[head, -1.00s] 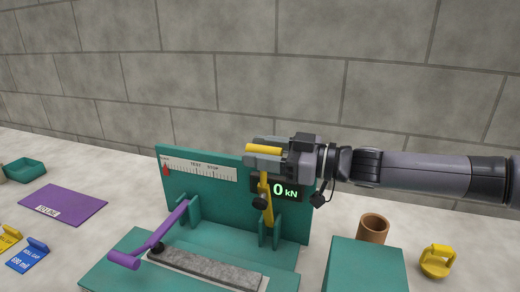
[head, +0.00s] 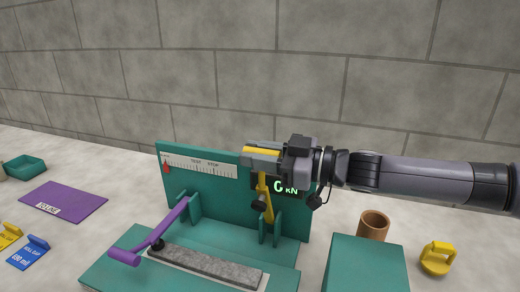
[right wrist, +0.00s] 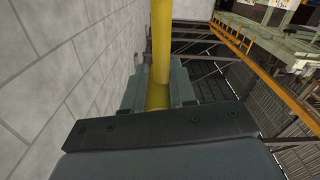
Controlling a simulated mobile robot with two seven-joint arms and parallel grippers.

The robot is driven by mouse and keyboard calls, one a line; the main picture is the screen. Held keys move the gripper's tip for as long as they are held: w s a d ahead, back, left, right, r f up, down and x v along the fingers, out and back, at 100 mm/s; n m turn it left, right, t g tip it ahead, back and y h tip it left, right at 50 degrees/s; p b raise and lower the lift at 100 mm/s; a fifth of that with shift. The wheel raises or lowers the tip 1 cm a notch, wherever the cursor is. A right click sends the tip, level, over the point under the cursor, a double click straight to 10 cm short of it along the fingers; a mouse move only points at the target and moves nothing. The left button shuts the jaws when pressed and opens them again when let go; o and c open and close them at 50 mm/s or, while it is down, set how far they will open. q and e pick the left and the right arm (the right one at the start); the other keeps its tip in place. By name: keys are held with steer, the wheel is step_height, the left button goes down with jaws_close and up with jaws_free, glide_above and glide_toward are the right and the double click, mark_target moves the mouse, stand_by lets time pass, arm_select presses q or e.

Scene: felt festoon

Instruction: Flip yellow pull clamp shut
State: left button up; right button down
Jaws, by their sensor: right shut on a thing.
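The yellow pull clamp (head: 264,190) stands raised on the right side of the teal test fixture (head: 210,150), with its lever leaning slightly left at the top. My right gripper (head: 262,152) is shut on the yellow clamp's handle, which also shows between the fingers in the right wrist view (right wrist: 160,60). The purple clamp (head: 150,240) on the left of the fixture lies low over the end of a grey strip (head: 205,266). The right end of the strip lies below the yellow clamp. My left gripper is not in view.
A display (head: 290,189), partly covered by my gripper, and a scale with a red pointer (head: 166,168) are on the fixture's back plate. A teal block (head: 366,265), a brown cup (head: 374,225) and a yellow weight (head: 438,258) stand at right. A purple mat (head: 65,202) lies left.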

steer(key=s+a+f+n+b, duration=0.3)
steer(key=s+f+n, duration=0.3)
steer(key=s, duration=0.3)
steer(key=shift+s+a+f, duration=0.3)
steer(key=shift+a, duration=0.2)
steer(key=c, duration=0.9)
jaws_free()
step_height(320, 180, up, 20)
steer(key=p, duration=0.3)
